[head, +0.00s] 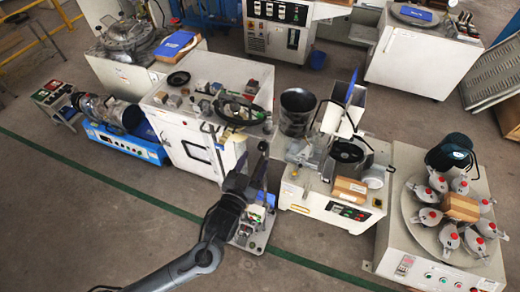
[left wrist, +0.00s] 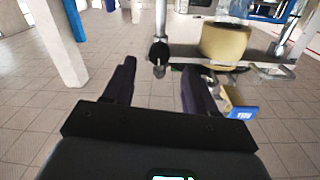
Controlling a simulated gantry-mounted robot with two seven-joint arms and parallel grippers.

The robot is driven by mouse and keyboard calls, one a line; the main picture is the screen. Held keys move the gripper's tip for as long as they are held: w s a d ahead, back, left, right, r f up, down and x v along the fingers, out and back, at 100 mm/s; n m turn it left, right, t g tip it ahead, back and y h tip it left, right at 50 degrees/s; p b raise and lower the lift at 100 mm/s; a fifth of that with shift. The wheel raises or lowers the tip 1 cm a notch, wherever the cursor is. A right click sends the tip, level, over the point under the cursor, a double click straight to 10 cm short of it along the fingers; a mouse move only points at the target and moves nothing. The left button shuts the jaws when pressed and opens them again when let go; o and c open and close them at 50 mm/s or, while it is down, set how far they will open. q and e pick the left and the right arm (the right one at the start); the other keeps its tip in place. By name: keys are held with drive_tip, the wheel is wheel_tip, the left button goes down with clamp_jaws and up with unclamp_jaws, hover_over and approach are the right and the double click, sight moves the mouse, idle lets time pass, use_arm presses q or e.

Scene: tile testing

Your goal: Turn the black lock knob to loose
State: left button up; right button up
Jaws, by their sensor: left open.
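A round black knob (left wrist: 158,52) on a short stem shows in the left wrist view, just beyond and between my fingertips. I take it to be the lock knob; whether the fingers touch it I cannot tell. My left gripper (left wrist: 160,68) is open, with one finger on each side of the knob's line. In the head view my left gripper (head: 260,170) is over a small test device on a metal baseplate (head: 256,240). My arm hides much of that device, and the knob cannot be made out there. My right gripper is not in view.
A tan cylinder (left wrist: 224,44) and a blue box (left wrist: 241,112) are right of the knob in the wrist view. In the head view a white cabinet (head: 185,150) and a mixer machine (head: 330,205) stand close to the gripper. Open floor (head: 110,215) lies at the left.

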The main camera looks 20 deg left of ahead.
sight(261, 149)
use_arm(q)
drive_tip(key=shift+w+d, duration=0.1)
drive_tip(key=shift+w, duration=2.45)
drive_tip(key=c, duration=1.1)
drive_tip(key=shift+o, duration=0.2)
